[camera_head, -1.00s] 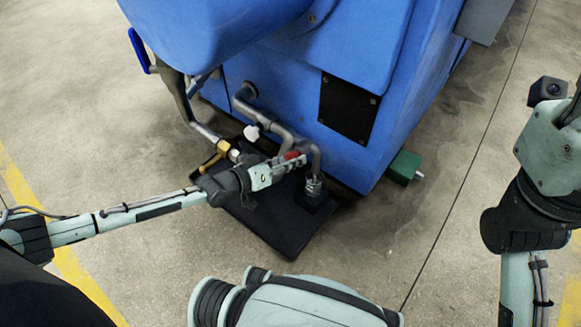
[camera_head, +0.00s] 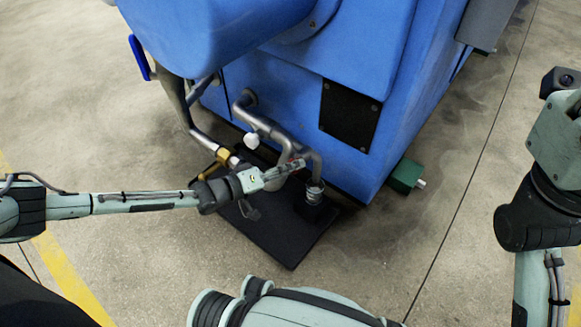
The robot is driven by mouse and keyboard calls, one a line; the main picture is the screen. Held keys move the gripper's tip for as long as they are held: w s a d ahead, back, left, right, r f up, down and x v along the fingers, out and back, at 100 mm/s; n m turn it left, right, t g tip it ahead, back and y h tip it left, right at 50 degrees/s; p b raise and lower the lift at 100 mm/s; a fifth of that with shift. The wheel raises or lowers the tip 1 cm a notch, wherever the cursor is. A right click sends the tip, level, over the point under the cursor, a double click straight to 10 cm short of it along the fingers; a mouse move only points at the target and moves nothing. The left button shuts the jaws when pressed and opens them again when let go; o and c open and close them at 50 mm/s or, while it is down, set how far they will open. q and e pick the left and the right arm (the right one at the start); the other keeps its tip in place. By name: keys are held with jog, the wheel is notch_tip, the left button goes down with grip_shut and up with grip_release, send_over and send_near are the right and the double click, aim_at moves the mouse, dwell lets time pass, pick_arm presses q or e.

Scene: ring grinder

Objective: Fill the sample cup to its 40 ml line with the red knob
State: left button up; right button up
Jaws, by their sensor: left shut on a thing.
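The red knob (camera_head: 297,161) sits on the grey pipework at the lower front of the blue machine; only a small bit of red shows past my fingers. My left gripper (camera_head: 288,170) reaches in from the left and is shut on the red knob. A small grey cup-like piece (camera_head: 315,190) stands under the down-turned pipe end, on a black block. I cannot tell for sure that it is the sample cup, and no 40 ml line or liquid level can be read. My right arm shows at the right edge, with its gripper out of view.
The blue machine (camera_head: 240,50) fills the top. A white knob (camera_head: 252,140) and a brass fitting (camera_head: 223,155) sit on pipes near my left gripper. A black mat (camera_head: 285,245) lies below. A green block (camera_head: 406,175) sticks out at right. The floor at right is open.

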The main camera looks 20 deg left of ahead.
pick_arm(q)
jog(key=o, duration=1.2)
jog(key=shift+c, duration=0.2)
jog(key=v, duration=1.2)
